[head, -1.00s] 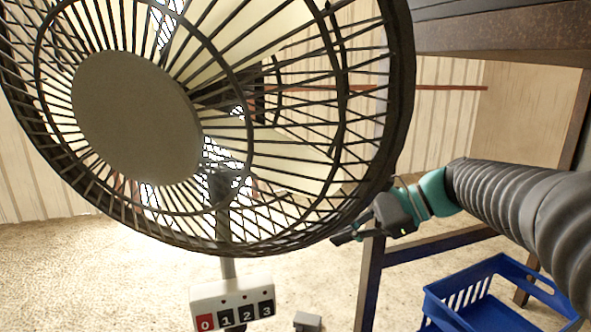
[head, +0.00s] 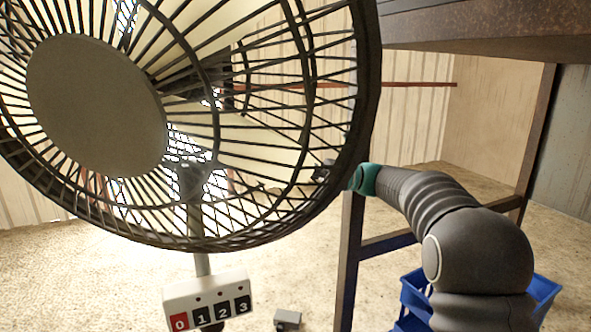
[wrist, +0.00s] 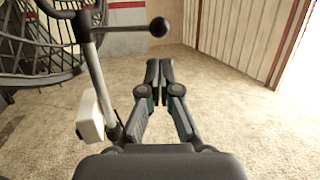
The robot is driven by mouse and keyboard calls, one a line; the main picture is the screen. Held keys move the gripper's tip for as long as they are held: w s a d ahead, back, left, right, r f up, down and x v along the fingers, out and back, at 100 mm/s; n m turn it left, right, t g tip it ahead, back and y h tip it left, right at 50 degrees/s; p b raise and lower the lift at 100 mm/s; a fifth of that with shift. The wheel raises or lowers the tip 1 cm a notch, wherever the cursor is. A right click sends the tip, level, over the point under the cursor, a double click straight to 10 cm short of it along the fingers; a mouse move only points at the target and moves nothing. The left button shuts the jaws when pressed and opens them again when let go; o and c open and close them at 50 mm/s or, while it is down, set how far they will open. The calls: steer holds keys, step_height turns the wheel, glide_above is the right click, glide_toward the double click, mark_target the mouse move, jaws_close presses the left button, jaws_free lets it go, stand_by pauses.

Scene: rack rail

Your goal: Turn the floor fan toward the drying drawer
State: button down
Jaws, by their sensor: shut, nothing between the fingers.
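The floor fan (head: 95,105) fills the left of the head view, with a round grey hub and a black wire cage. Its grey pole (head: 195,225) carries a white box (head: 207,300) with buttons marked 0 to 3. The wrist view shows part of the fan cage (wrist: 40,50), the white box (wrist: 88,116) and a grey rod with a black ball knob (wrist: 158,27). My gripper (wrist: 158,72) is shut and empty, its tips below the knob in that picture. In the head view my gripper (head: 322,172) is partly hidden behind the cage's right side. I cannot make out a drying drawer.
A dark, rusty-looking frame (head: 480,40) with legs stands at the right. A blue crate (head: 545,290) sits on the floor, partly hidden by my arm. A small grey block (head: 287,318) lies near the pole. Pale open floor surrounds the fan.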

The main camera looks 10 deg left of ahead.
steer(key=x, duration=1)
steer(key=shift+a, duration=0.2)
steer(key=shift+r, duration=0.1)
